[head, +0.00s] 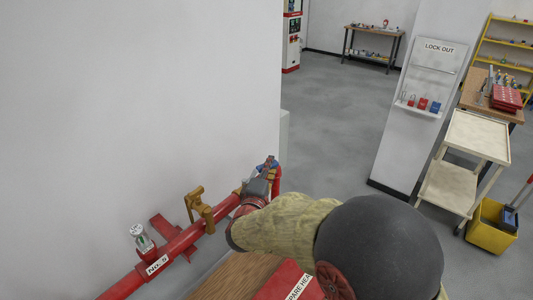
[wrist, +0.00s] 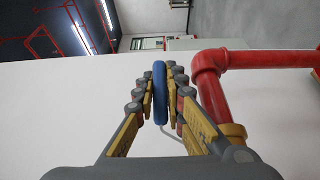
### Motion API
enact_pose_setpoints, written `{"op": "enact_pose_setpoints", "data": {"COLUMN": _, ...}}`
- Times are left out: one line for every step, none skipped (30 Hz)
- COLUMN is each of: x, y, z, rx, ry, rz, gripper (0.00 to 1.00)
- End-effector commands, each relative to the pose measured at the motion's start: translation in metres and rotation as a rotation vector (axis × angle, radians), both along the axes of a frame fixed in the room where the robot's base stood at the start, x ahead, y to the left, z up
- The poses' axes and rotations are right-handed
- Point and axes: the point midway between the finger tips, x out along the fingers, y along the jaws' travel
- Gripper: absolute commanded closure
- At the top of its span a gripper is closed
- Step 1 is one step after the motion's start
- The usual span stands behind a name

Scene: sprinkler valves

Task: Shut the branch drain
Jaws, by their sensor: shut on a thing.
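A blue handle (wrist: 160,90), seen nearly edge-on, stands upright between the fingers of my gripper (wrist: 160,96) in the wrist view. The fingers are shut on it from both sides. A little of its blue also shows in the head view (head: 268,163), beside my gripper (head: 263,176) at the far end of the red pipe (head: 186,240). The fingers hide most of the handle and its stem there. I cannot tell from these frames whether the valve is open or shut.
A brass-coloured valve (head: 199,208) and a gauge (head: 141,237) sit on the pipe along the white wall (head: 130,100). A red box (head: 288,284) stands on a wooden top below my arm. A red elbow (wrist: 208,66) is close right of my fingers. Open floor (head: 330,120) lies beyond.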

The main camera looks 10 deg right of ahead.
Motion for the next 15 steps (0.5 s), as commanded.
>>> {"op": "enact_pose_setpoints", "data": {"x": -0.002, "y": 0.001, "z": 0.002, "rx": -0.003, "ry": 0.006, "rz": -0.024, "gripper": 1.00}}
{"op": "enact_pose_setpoints", "data": {"x": -0.004, "y": 0.000, "z": 0.002, "rx": -0.002, "ry": 0.005, "rz": -0.041, "gripper": 1.00}}
{"op": "enact_pose_setpoints", "data": {"x": -0.005, "y": -0.001, "z": 0.002, "rx": -0.002, "ry": 0.005, "rz": -0.063, "gripper": 1.00}}
{"op": "enact_pose_setpoints", "data": {"x": -0.007, "y": -0.001, "z": 0.002, "rx": -0.002, "ry": 0.005, "rz": -0.078, "gripper": 1.00}}
{"op": "enact_pose_setpoints", "data": {"x": -0.008, "y": -0.002, "z": 0.002, "rx": -0.002, "ry": 0.005, "rz": -0.091, "gripper": 1.00}}
{"op": "enact_pose_setpoints", "data": {"x": -0.009, "y": -0.002, "z": 0.001, "rx": -0.002, "ry": 0.004, "rz": -0.109, "gripper": 1.00}}
{"op": "enact_pose_setpoints", "data": {"x": -0.010, "y": -0.003, "z": 0.001, "rx": -0.001, "ry": 0.003, "rz": -0.119, "gripper": 1.00}}
{"op": "enact_pose_setpoints", "data": {"x": -0.011, "y": -0.003, "z": 0.001, "rx": -0.001, "ry": 0.003, "rz": -0.130, "gripper": 1.00}}
{"op": "enact_pose_setpoints", "data": {"x": -0.012, "y": -0.004, "z": 0.000, "rx": -0.002, "ry": 0.004, "rz": -0.143, "gripper": 1.00}}
{"op": "enact_pose_setpoints", "data": {"x": -0.013, "y": -0.004, "z": 0.000, "rx": -0.001, "ry": 0.003, "rz": -0.150, "gripper": 1.00}}
{"op": "enact_pose_setpoints", "data": {"x": -0.013, "y": -0.005, "z": 0.000, "rx": -0.001, "ry": 0.003, "rz": -0.157, "gripper": 1.00}}
{"op": "enact_pose_setpoints", "data": {"x": -0.014, "y": -0.005, "z": -0.001, "rx": 0.000, "ry": 0.003, "rz": -0.165, "gripper": 1.00}}
{"op": "enact_pose_setpoints", "data": {"x": -0.015, "y": -0.005, "z": -0.001, "rx": -0.001, "ry": 0.002, "rz": -0.169, "gripper": 1.00}}
{"op": "enact_pose_setpoints", "data": {"x": -0.015, "y": -0.005, "z": -0.001, "rx": -0.001, "ry": 0.002, "rz": -0.173, "gripper": 1.00}}
{"op": "enact_pose_setpoints", "data": {"x": -0.015, "y": -0.005, "z": -0.001, "rx": -0.001, "ry": 0.002, "rz": -0.176, "gripper": 1.00}}
